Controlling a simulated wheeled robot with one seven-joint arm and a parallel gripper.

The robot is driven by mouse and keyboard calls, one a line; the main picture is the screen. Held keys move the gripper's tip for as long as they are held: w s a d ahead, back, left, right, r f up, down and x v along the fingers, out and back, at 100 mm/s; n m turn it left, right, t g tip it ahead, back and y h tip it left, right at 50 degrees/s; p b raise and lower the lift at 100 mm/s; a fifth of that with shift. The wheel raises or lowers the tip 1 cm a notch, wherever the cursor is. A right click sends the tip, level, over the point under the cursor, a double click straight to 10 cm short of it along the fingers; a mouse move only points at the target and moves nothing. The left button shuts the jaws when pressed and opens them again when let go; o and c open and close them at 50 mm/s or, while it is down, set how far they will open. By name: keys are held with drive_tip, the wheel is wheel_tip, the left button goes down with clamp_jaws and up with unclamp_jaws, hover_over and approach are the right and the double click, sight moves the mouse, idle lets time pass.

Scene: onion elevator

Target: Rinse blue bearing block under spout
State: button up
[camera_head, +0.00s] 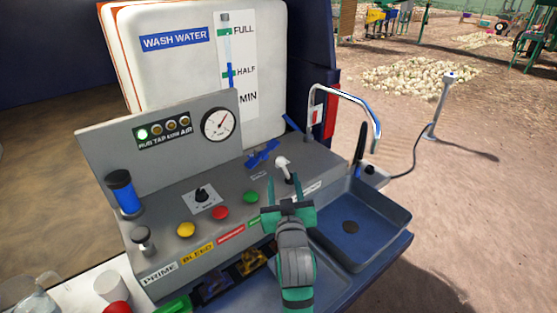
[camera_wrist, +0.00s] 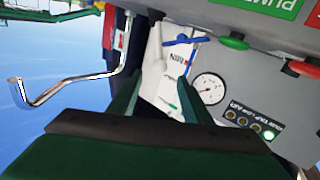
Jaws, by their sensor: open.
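My gripper (camera_head: 283,182) is open over the grey control panel, its green fingers on either side of a white lever tap (camera_head: 284,163). In the wrist view the white lever (camera_wrist: 157,70) shows between the open fingers; contact cannot be told. The metal spout (camera_head: 376,135) arches over the blue sink basin (camera_head: 342,212); it also shows in the wrist view (camera_wrist: 60,88). No block is visible in the basin. A dark blue piece (camera_head: 214,284) sits in shadow below the panel's front edge; I cannot tell whether it is the blue bearing block.
A yellow piece (camera_head: 252,263) lies beside the dark blue one. A blue-handled valve (camera_head: 262,155) stands behind the lever. Coloured buttons, a pressure gauge (camera_head: 217,124) and a white wash water tank (camera_head: 190,70) are at left and back. A pitcher (camera_head: 30,293) stands front left.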

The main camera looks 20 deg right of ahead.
sight(282, 165)
drive_tip(key=x, duration=0.8)
drive_tip(key=shift+w, duration=0.2)
drive_tip(key=shift+w+d, duration=0.25)
drive_tip(key=shift+w, duration=0.65)
